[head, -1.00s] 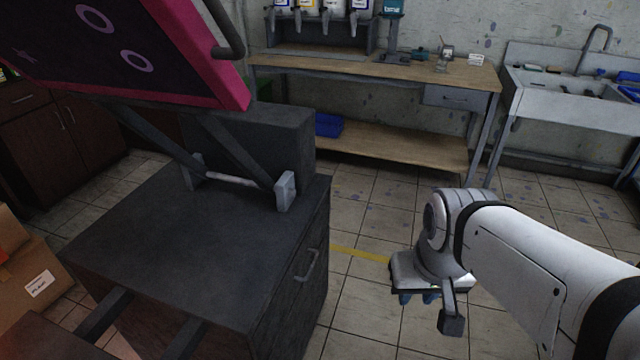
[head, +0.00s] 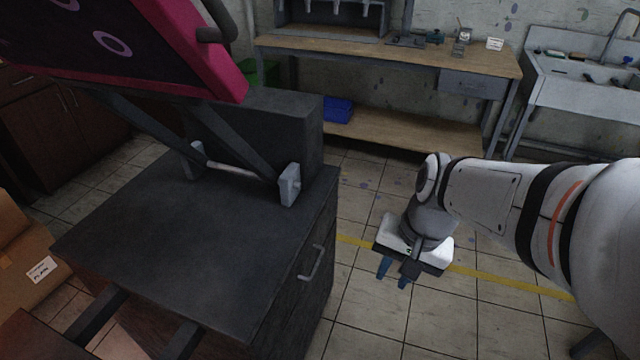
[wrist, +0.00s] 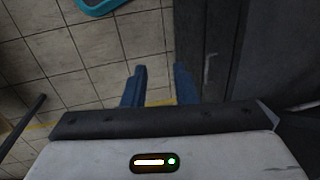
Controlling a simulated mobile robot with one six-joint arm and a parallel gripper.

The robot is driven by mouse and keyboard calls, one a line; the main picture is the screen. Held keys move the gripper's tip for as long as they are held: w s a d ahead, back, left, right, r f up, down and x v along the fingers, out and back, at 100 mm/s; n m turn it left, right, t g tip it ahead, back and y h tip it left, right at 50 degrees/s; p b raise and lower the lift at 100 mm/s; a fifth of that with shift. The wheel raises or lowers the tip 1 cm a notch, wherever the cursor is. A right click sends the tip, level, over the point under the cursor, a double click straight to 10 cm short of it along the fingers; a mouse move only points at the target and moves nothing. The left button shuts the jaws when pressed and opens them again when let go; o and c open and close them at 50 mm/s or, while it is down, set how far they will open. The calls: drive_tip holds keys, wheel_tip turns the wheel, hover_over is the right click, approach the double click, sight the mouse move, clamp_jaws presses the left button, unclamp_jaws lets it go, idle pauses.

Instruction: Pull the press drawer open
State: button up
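The press (head: 190,240) is a dark grey cabinet with a pink-edged lid raised above it. The press drawer (head: 305,300) is in its right side and looks shut, with a metal bar handle (head: 312,263). The handle also shows in the wrist view (wrist: 211,68), right of the fingers. My gripper (head: 394,274) is to the right of the handle in the head view, apart from it, with its fingers pointing down. In the wrist view its two blue fingers (wrist: 160,88) are spread with nothing between them.
A wooden workbench (head: 400,52) stands against the back wall, with a sink (head: 590,95) to its right. Cardboard boxes (head: 25,250) are at the left. The tiled floor right of the press is free, crossed by a yellow line (head: 500,278).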

drive_tip(key=w+a+f+m+g+y+b, duration=0.2)
drive_tip(key=w+a+f+m+y, duration=0.25)
drive_tip(key=f+m, duration=0.3)
drive_tip(key=m+t+y+b, duration=0.6)
drive_tip(key=m+t+y, duration=0.15)
drive_tip(key=m, duration=2.05)
approach(317, 264)
drive_tip(key=w+a+f, duration=0.2)
drive_tip(key=shift+g+y, duration=0.25)
drive_tip(key=shift+y, duration=0.15)
drive_tip(key=x, duration=0.7)
drive_tip(key=shift+a+r, duration=0.15)
drive_tip(key=shift+a, duration=0.05)
clamp_jaws()
